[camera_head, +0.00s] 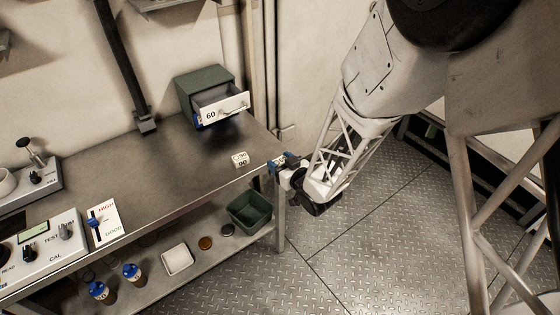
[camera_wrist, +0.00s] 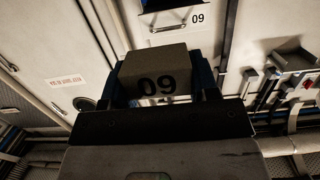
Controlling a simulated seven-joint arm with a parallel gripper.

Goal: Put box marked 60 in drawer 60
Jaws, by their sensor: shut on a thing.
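My gripper (camera_head: 283,163) is at the right end of the bench, beside its edge. In the wrist view, my gripper (camera_wrist: 160,85) is shut on a grey box (camera_wrist: 152,62), whose number reads 09, like an upside-down 60. I cannot make out this held box in the head view. Drawer 60 (camera_head: 224,108) is pulled open from a green cabinet (camera_head: 203,77) at the back of the bench. Its front also shows in the wrist view (camera_wrist: 175,22), with its number reading 09. The held box is apart from the drawer.
A green bin (camera_head: 249,212), a white tray (camera_head: 178,259) and blue-capped bottles (camera_head: 132,272) are on the lower shelf. Instruments (camera_head: 45,250) stand at the left.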

